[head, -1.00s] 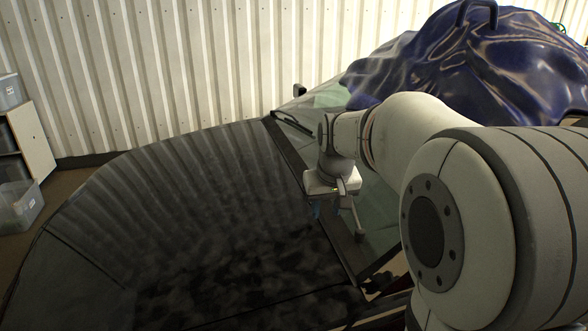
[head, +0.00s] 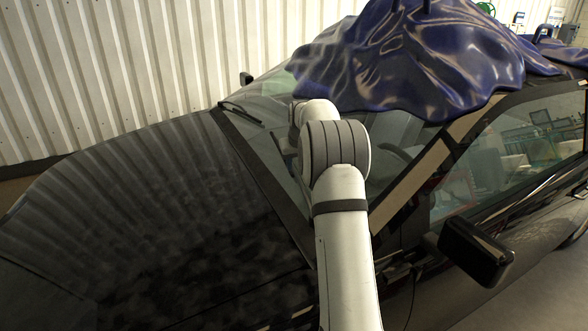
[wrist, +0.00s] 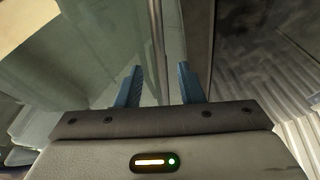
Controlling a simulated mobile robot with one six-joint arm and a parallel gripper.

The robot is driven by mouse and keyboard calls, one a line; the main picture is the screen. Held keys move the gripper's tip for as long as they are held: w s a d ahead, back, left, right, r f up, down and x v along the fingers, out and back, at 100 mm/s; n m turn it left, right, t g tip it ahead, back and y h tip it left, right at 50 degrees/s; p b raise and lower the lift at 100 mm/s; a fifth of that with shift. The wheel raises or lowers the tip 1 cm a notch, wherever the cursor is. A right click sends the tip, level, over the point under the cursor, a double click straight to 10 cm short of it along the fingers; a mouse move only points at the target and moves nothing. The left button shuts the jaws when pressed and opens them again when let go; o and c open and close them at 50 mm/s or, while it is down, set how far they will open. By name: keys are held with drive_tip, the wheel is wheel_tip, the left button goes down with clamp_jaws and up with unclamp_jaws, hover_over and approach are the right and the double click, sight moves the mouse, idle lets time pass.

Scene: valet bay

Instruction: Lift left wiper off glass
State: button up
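In the wrist view, my gripper (wrist: 160,84) shows two blue fingers set apart, one on each side of a thin dark wiper bar (wrist: 156,45). The bar runs down between them, and I see a gap on both sides. I cannot tell how deep the bar sits between the fingers. The windshield (wrist: 105,50) lies beneath. In the head view, my arm hides the gripper and most of this near wiper. Another wiper (head: 241,113) rests at the far side of the windshield (head: 265,140).
A black hood (head: 150,220) spreads to the left of the windshield. A dark blue cover (head: 410,60) drapes over the roof. The side mirror (head: 475,250) sticks out at right. A white ribbed wall (head: 130,60) stands behind the car.

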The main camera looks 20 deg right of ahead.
sight(296, 172)
drive_tip(key=shift+x, duration=1.8)
clamp_jaws()
